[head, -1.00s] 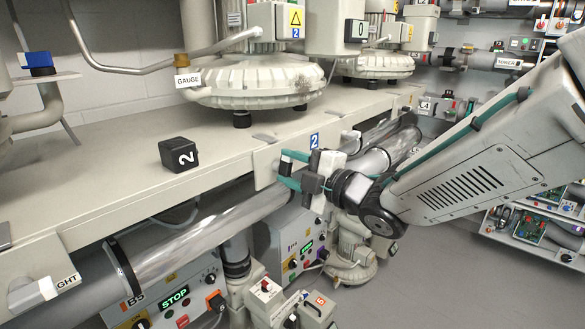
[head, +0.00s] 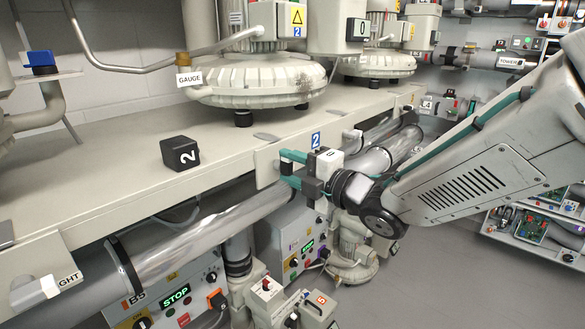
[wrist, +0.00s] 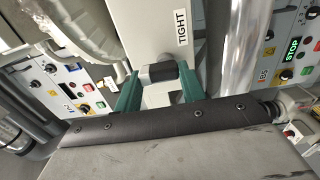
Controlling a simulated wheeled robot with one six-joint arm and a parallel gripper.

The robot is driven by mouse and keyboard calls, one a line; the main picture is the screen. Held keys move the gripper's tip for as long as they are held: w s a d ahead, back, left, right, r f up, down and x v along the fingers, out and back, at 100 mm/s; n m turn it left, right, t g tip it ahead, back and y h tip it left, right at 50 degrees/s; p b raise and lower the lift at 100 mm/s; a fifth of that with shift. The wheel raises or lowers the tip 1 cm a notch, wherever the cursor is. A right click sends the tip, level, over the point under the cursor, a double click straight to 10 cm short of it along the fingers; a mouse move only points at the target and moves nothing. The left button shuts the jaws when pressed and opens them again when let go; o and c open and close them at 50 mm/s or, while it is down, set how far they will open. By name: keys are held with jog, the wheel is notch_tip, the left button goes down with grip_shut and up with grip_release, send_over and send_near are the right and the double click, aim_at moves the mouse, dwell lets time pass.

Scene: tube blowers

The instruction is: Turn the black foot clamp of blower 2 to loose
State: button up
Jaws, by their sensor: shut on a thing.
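Blower 2 (head: 258,82) stands on the bench, with a blue 2 tag on its housing. My gripper (head: 291,170) is at the bench's front edge, just below a blue 2 plate (head: 316,140).
A clear pipe (head: 190,240) runs below the front edge. A white lever (head: 36,290) is at lower left. Control boxes, one reading STOP (head: 175,296), stand underneath. The floor at right is open.

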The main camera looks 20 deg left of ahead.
jog(key=o, duration=1)
jog(key=v, duration=0.7)
jog(key=shift+s+d, duration=0.2)
jog(key=shift+d, duration=0.15)
jog(key=shift+f, duration=0.1)
